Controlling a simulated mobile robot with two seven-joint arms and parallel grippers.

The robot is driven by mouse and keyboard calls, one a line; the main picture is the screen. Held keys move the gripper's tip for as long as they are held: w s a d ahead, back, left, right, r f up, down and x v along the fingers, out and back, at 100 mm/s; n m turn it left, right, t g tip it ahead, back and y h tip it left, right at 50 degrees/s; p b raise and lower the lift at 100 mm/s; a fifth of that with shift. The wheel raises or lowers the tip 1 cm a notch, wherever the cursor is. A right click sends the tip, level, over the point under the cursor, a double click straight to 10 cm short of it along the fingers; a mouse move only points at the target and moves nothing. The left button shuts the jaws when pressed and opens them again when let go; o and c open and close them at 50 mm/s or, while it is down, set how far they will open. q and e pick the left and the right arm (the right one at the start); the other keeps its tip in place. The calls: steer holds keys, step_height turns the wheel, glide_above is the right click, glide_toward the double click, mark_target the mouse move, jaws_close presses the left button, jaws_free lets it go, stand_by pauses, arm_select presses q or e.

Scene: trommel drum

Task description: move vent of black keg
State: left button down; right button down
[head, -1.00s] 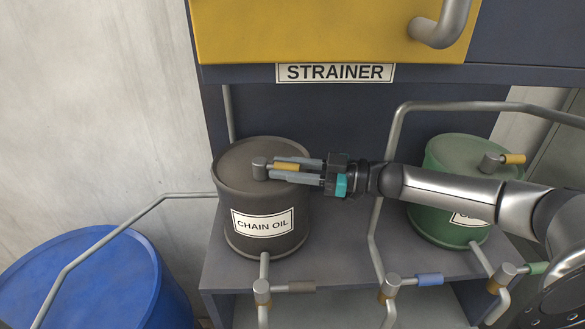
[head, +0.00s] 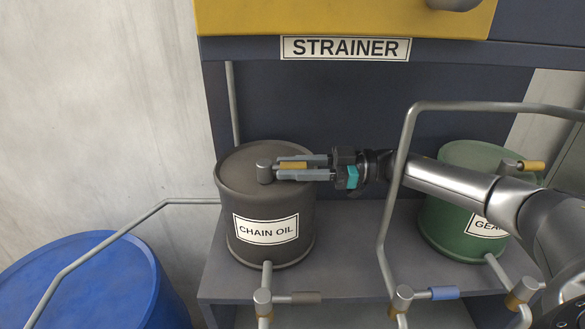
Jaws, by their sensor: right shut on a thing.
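The black keg (head: 235,218), labelled CHAIN OIL, stands upright on the dark shelf. Its vent (head: 264,171) is a grey metal post on the lid with a yellow lever (head: 292,165) pointing right. My right gripper (head: 290,169) reaches in from the right, level over the lid, and is shut on the yellow lever, one finger on either side of it. The fingers hide part of the lever. My left gripper is not in view.
A green keg (head: 440,215) with its own yellow-levered vent (head: 521,165) stands right, behind my arm. Grey pipes (head: 390,200) rise around my forearm. Valves with brown (head: 297,298) and blue (head: 445,293) levers sit along the front. A blue drum (head: 90,285) stands lower left.

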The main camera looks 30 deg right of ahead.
steer(key=c, duration=0.7)
jaws_free()
steer(key=shift+o, duration=0.2)
steer(key=shift+d, duration=0.2)
steer(key=b+v, duration=0.1)
steer(key=v, duration=0.6)
steer(key=shift+b, duration=0.35)
